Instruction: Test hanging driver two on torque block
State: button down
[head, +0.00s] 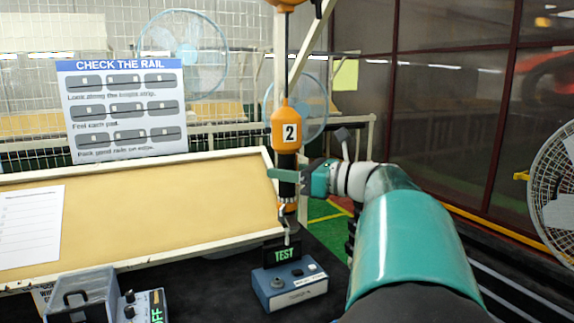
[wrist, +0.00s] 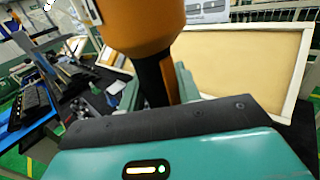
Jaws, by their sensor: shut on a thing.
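Driver two (head: 286,128), orange with a white "2" label and a black lower part, hangs upright in the middle of the head view. My gripper (head: 287,178) comes from the right and is shut on its black part below the label. In the wrist view the orange body of driver two (wrist: 145,28) fills the top, with its dark part between my fingers. The torque block (head: 292,287), a blue-grey box with a lit "TEST" display, stands below the driver. The thin bit points down towards it; I cannot tell whether they touch.
A tan board with a pale frame (head: 140,262) lies left of the driver. A clear-lidded box (head: 80,293) and a control box reading "OFF" (head: 150,305) stand front left. A "CHECK THE RAIL" sign (head: 120,108) stands behind. A fan (head: 555,190) is far right.

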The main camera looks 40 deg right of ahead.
jog(key=w+d, duration=0.8)
jog(key=w, duration=0.5)
notch_tip(320, 180, down, 21)
dwell(0.3)
jog(key=shift+s+a+f, duration=0.1)
jog(key=shift+f, duration=0.8)
dwell(1.8)
notch_tip(320, 180, up, 7)
jog(key=shift+f, duration=0.2)
dwell(0.6)
dwell(0.9)
